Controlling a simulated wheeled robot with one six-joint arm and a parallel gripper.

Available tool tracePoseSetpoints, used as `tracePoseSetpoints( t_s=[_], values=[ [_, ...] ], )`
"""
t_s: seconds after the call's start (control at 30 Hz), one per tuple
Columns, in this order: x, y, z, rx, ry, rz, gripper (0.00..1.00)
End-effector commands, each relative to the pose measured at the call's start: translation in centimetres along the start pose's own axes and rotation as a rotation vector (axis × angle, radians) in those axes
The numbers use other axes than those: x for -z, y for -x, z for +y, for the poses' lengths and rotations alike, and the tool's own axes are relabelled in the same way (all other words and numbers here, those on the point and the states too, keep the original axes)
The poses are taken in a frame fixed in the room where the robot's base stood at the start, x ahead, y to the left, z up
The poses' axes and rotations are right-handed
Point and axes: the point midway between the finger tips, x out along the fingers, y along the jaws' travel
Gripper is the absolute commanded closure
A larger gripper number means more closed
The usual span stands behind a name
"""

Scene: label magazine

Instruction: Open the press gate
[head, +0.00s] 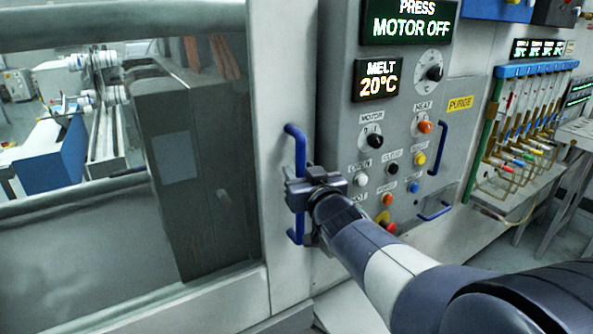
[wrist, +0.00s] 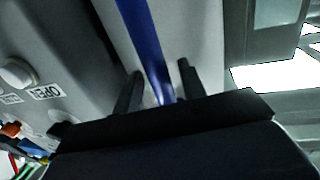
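The press gate (head: 275,100) is a pale grey frame around a large window, and its right edge sits close beside the control panel. A blue vertical bar handle (head: 301,145) is on the gate's right edge. My gripper (head: 299,193) is at the lower half of this handle and hides part of it. In the wrist view the blue handle (wrist: 146,35) passes between the two fingers of my gripper (wrist: 160,80). Grey gaps show on both sides of the handle, so the fingers are open around it and appear not to touch it.
The control panel (head: 345,120) right of the gate carries knobs, buttons and a "MOTOR OFF" display (head: 410,20). Two other blue handles are farther right, one by the purge label (head: 460,104). A rack of tubes (head: 535,105) stands at the right. My arm crosses the lower right.

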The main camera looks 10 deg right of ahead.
Motion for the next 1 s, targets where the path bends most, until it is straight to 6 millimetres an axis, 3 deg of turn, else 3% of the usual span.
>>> tracePoseSetpoints(
  t_s=[0.37, 0.83, 1.0],
  values=[
    [0.0, -0.46, 0.0, 0.0, 0.0, 0.0, 0.61],
    [-0.01, -0.45, 0.0, 0.0, 0.0, 0.0, 0.99],
    [-0.01, -0.44, 0.0, 0.0, 0.0, 0.0, 1.0]
  ],
)
